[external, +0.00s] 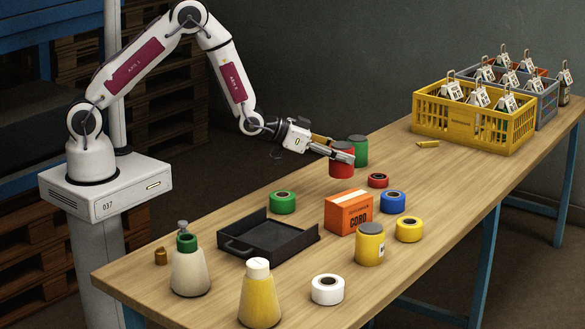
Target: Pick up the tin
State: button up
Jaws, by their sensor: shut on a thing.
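My gripper (341,150) is at the far middle of the table, reaching in from the left. It is shut on a red tin (342,168) with a grey lid. One finger crosses the near side of the tin; the far finger is partly hidden. The tin is upright; I cannot tell whether its base touches the table. A green tin (361,152) with a dark lid stands just behind it to the right.
Tape rolls, including a red one (378,180), lie around the orange box (348,213). A black tray (266,242) and bottles (190,270) are at the front left. A yellow crate (470,128) stands at the far right. The table between the crate and tins is mostly clear.

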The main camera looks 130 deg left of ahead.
aim_at(350, 144)
jog(key=shift+r, duration=1.55)
jog(key=w+d, duration=0.3)
jog(key=d, duration=0.1)
jog(key=w+d+m+t+h, duration=0.1)
jog(key=w+d, duration=0.2)
jog(key=d, duration=0.1)
jog(key=w+d+r+m+h, duration=0.1)
jog(key=w+d, duration=0.2)
jog(key=d, duration=0.1)
jog(key=shift+w+d+t, duration=0.1)
jog(key=shift+d+t, duration=0.2)
jog(key=shift+t, duration=0.1)
jog(key=d+m, duration=0.1)
jog(key=d, duration=2.6)
jog(key=s+a+n+g+y, duration=0.2)
jog(key=s+a+n, duration=0.1)
jog(key=s, duration=0.4)
jog(key=shift+a+f, duration=0.15)
jog(key=shift+a, duration=0.3)
